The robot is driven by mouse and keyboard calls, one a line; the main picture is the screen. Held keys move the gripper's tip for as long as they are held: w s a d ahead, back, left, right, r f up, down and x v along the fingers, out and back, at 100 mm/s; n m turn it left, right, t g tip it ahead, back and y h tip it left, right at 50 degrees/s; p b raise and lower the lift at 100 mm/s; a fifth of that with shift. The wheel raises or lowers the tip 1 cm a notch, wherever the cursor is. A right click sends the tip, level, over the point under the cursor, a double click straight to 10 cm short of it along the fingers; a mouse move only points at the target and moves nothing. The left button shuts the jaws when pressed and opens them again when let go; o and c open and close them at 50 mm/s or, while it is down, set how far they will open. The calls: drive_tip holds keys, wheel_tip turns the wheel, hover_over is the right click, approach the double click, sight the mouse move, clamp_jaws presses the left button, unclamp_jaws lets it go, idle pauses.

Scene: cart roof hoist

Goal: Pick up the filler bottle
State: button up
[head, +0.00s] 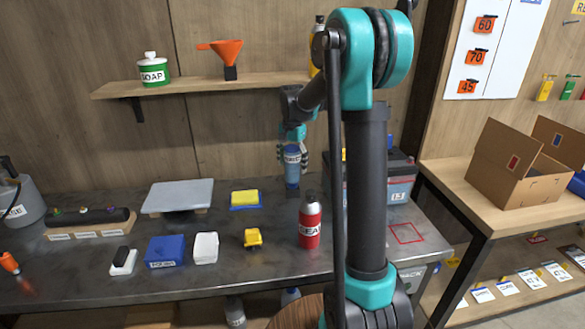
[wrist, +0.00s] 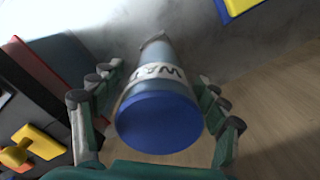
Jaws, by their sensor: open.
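A blue bottle (head: 292,165) with a white label stands upright toward the back of the grey workbench, left of the battery. In the wrist view the same bottle (wrist: 158,100) shows a round blue end facing the camera and a label that reads "WA" in part. I take it to be the filler bottle. My gripper (head: 292,158) points down over it, its fingers on either side. In the wrist view my gripper (wrist: 158,112) is open, with gaps visible between the fingers and the bottle. The far side of the bottle is hidden.
A red bottle (head: 310,222) stands in front, with a small yellow object (head: 253,238) left of it. A battery (head: 400,180) is just right of the blue bottle, partly behind my arm. A yellow and blue sponge (head: 245,199) lies to the left. A shelf (head: 190,86) is above.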

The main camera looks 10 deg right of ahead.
drive_tip(key=shift+f, duration=0.6)
drive_tip(key=c, duration=1.6)
